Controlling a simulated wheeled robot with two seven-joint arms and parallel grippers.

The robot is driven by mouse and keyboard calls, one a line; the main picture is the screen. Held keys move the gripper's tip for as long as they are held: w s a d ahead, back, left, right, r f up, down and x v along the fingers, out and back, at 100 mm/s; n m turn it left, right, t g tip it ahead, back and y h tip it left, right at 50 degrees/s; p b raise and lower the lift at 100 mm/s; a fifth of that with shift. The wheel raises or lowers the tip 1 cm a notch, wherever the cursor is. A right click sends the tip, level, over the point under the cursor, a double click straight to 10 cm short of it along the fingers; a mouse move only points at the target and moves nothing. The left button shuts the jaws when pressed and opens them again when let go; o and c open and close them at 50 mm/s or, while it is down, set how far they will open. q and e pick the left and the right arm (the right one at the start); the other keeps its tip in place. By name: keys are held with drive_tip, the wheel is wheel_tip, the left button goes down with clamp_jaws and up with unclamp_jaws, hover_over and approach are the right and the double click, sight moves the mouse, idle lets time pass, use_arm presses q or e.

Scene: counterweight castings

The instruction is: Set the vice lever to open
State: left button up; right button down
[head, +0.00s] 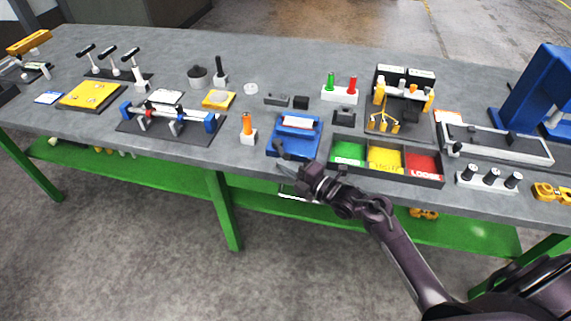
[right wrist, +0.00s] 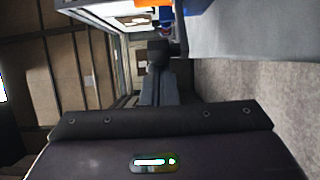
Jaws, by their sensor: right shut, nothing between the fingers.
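A blue fixture (head: 310,142) with a white label plate stands at the table's front edge; I take it to be the vice. A short dark lever (head: 280,149) sticks out at its front left. My right gripper (head: 284,167) is shut and empty, just in front of and below this lever, at the table edge. In the right wrist view my closed fingers (right wrist: 160,88) point towards a dark block-like end (right wrist: 158,52), probably the lever. Whether they touch cannot be told. The label's words are too small to read. My left gripper is out of view.
A sorting tray (head: 337,161) with green, yellow and red compartments stands close to the right of the fixture. An orange-handled piece (head: 247,127) stands to its left. The grey table (head: 200,158) has bare surface at the front left.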

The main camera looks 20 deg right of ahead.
drive_tip(key=d+n+g+y+b, duration=0.1)
drive_tip(key=b, duration=0.3)
drive_tip(key=d+n+g+y+b, duration=0.2)
drive_tip(key=b, duration=0.2)
drive_tip(key=d+n+g+y+b, duration=0.1)
drive_tip(key=d+y+b, duration=0.1)
drive_tip(key=b, duration=0.3)
drive_tip(key=shift+w+f+n+g, duration=0.15)
drive_tip(key=shift+f+n+g, duration=0.15)
drive_tip(key=shift+f+g, duration=0.1)
drive_tip(key=shift+w+d+r+b, duration=0.2)
drive_tip(key=shift+d+r+b, duration=0.15)
drive_tip(key=shift+d+b, duration=0.2)
drive_tip(key=shift+a, duration=0.15)
